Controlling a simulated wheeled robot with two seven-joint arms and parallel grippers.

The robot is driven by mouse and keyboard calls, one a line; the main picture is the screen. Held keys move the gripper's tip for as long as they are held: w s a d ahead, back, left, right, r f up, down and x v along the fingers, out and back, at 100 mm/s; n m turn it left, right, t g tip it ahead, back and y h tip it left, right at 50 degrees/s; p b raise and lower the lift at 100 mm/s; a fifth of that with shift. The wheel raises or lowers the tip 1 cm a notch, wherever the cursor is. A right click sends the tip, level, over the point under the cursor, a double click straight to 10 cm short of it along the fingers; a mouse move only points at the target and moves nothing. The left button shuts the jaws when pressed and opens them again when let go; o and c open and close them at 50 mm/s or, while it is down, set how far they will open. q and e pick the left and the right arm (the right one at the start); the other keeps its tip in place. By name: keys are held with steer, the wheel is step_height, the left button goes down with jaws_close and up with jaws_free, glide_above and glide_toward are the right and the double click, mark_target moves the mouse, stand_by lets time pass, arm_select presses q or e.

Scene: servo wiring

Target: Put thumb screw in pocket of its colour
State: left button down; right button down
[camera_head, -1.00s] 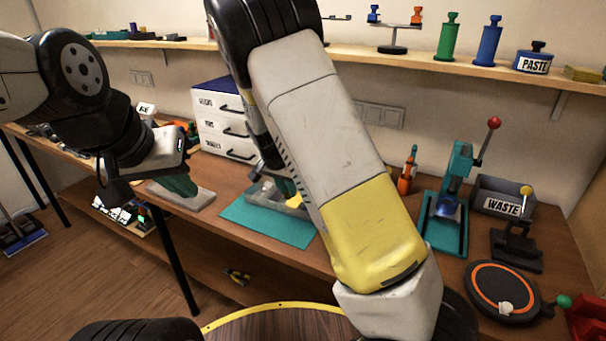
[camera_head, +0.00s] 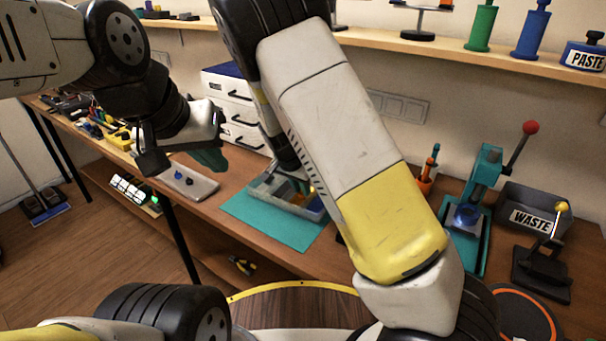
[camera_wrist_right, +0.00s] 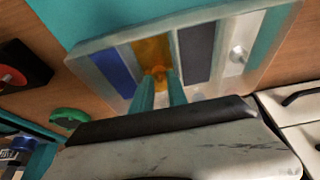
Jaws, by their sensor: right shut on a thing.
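My right gripper (camera_wrist_right: 161,92) is shut on an orange thumb screw (camera_wrist_right: 157,72) in the right wrist view. The screw is at the orange pocket (camera_wrist_right: 150,49) of a clear tray (camera_wrist_right: 82,66); I cannot tell if it touches the bottom. The tray also has a blue pocket (camera_wrist_right: 111,70), a dark grey pocket (camera_wrist_right: 196,52) and a pale pocket holding a whitish piece (camera_wrist_right: 237,54). In the head view, the tray (camera_head: 290,207) is partly hidden by my right arm. My left gripper (camera_head: 211,158) hangs above and beside a pale pad (camera_head: 205,187); its jaw gap is unclear.
Small dark and blue pieces (camera_head: 189,182) lie on the pale pad. A teal mat (camera_head: 268,225) lies under the tray. White drawers (camera_head: 240,137) stand behind. A teal press (camera_head: 480,190), a WASTE bin (camera_head: 530,218) and an orange cup (camera_head: 425,184) stand to the right.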

steer(key=shift+f, duration=0.15)
steer(key=c, duration=1.6)
jaws_free()
steer(key=v, duration=1.2)
steer(key=shift+s+d+r+n+t+y, duration=0.4)
steer(key=shift+s+d+r+n+y, duration=0.55)
steer(key=shift+s+d+r, duration=2.25)
steer(key=shift+s+d+r+n+t+y, duration=0.45)
steer(key=shift+s+d+r+n, duration=1.35)
steer(key=shift+s, duration=2.4)
steer(key=shift+s+d+r+n+t+y, duration=0.35)
steer(key=shift+s+d+r+n+y, duration=0.45)
steer(key=shift+s+d+r, duration=2.35)
